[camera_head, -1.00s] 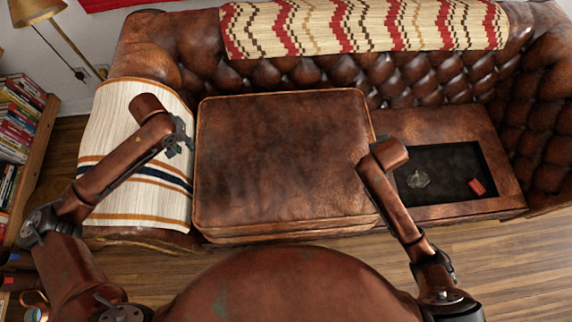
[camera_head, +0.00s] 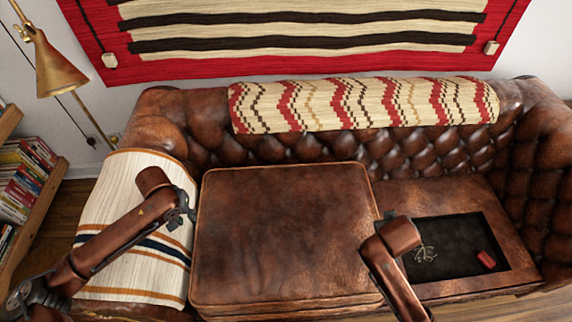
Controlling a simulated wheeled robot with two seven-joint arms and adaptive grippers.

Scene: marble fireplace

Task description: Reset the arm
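My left arm comes in from the left, and its gripper (camera_head: 181,212) is over the edge of the striped cream throw, close to the large brown leather cushion. Its dark fingers are small and partly turned away, so I cannot tell how far apart they are. My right arm comes up from the bottom, right of the centre. I see nothing held in either gripper.
The leather cushion (camera_head: 280,235) lies on a tufted sofa (camera_head: 420,140). The striped throw (camera_head: 125,183) covers the left armrest. A brass lamp (camera_head: 62,68) and bookshelf (camera_head: 38,205) stand left.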

